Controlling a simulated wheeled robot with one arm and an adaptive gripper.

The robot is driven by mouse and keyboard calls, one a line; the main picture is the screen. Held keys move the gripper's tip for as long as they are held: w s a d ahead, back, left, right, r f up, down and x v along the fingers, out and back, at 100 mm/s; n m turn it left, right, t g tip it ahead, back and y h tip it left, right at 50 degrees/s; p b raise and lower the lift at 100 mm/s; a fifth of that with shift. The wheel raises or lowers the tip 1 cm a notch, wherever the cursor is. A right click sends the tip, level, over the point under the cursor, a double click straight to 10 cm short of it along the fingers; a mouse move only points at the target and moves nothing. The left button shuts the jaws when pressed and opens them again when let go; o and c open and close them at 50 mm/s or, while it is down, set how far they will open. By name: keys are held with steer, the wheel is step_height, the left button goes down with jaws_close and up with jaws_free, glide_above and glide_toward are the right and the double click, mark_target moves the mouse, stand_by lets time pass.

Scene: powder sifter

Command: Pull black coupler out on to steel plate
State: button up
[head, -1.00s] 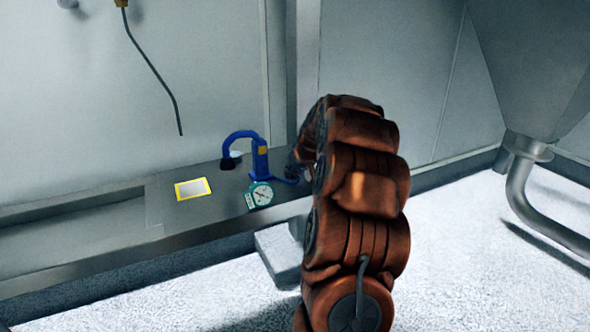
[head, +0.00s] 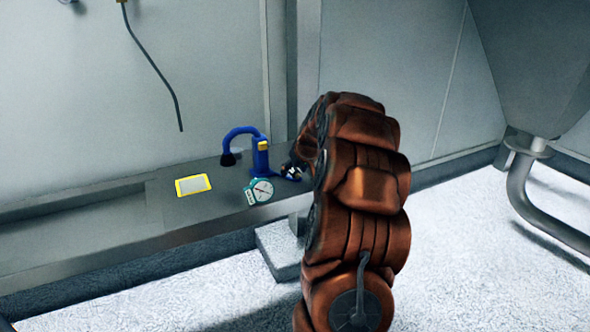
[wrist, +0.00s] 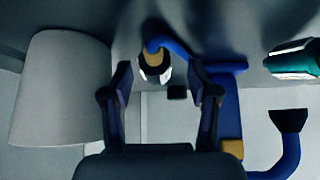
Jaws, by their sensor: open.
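A blue stand (head: 260,158) with a curved arm stands on the grey metal ledge. The arm ends in a black flared cup (head: 228,158), which also shows at right in the wrist view (wrist: 288,120). A blue hose (wrist: 165,46) curves out beside the stand and ends in a dark fitting with a white ring (wrist: 154,68). I cannot tell for sure which dark part is the coupler. My gripper (wrist: 158,85) is open, its fingers on either side of the fitting in the picture; contact cannot be told. In the head view my arm partly hides this spot.
A yellow-edged plate (head: 193,185) lies flat on the ledge (head: 110,225), left of the stand. A green round gauge (head: 259,191) is in front of the stand. A grey block (head: 279,250) sits below the ledge. A dark cable (head: 155,70) hangs on the wall.

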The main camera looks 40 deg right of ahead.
steer(key=v, duration=1.2)
steer(key=shift+a, duration=0.1)
stand_by(0.4)
